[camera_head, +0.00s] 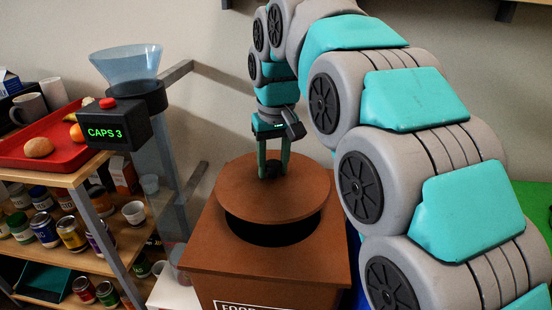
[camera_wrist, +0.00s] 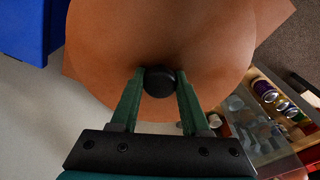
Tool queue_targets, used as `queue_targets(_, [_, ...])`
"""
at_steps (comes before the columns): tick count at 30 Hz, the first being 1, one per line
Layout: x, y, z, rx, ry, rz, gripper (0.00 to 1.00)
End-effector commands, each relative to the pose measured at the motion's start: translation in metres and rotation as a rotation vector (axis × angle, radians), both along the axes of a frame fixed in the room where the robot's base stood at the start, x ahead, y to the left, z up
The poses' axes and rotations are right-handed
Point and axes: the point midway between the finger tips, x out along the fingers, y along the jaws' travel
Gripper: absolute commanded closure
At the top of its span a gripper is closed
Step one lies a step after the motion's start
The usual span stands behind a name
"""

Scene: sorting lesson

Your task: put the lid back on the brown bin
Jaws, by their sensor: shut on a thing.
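The brown bin (camera_head: 262,266) stands in the middle of the head view, with a dark round opening in its top. The round brown lid (camera_head: 245,195) is above the opening, shifted toward the back, so a dark crescent of the opening shows at the front. My gripper (camera_head: 273,170) is shut on the lid's black knob. In the wrist view, the black knob (camera_wrist: 159,82) sits between the two fingers of my gripper (camera_wrist: 158,88), with the lid (camera_wrist: 205,40) behind it. I cannot tell whether the lid's far edge touches the bin.
A funnel dispenser marked CAPS 3 (camera_head: 105,132) stands left of the bin. A shelf holds a red tray (camera_head: 60,150) and several cans and jars. A blue thing (camera_wrist: 25,30) is beside the bin in the wrist view. A wall is behind.

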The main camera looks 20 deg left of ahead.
Motion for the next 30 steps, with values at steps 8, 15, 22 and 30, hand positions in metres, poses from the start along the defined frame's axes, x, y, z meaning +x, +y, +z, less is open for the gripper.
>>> queue_targets(8, [-0.001,-0.001,-0.023,-0.002,0.002,0.0,1.0])
queue_targets(15, [-0.001,-0.001,-0.044,-0.002,0.001,0.0,1.0])
queue_targets(22, [-0.001,-0.001,-0.057,-0.002,0.002,0.0,1.0])
queue_targets(30, [0.0,0.0,-0.058,-0.001,0.001,0.0,1.0])
